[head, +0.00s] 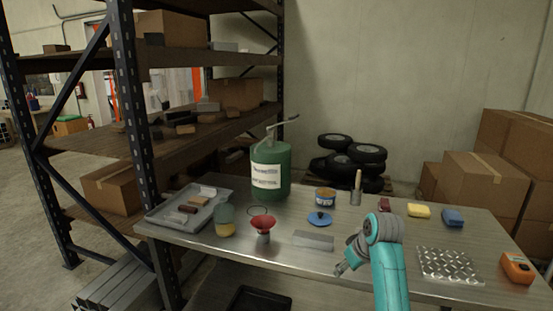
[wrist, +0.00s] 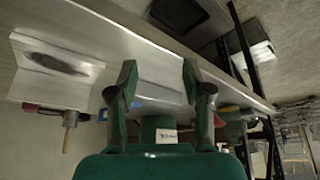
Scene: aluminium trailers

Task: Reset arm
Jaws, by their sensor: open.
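My teal arm rises at the front of the metal workbench (head: 290,262) in the head view. My gripper (head: 342,268) is at the arm's left end, just above the bench near its front edge, right of and below a flat grey plate (head: 313,239). In the wrist view my gripper (wrist: 160,75) has its two dark green fingers spread apart, with nothing between them. That view looks upside down, with the bench surface behind the fingers.
A tread plate (head: 449,265) and an orange meter (head: 516,267) lie right.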

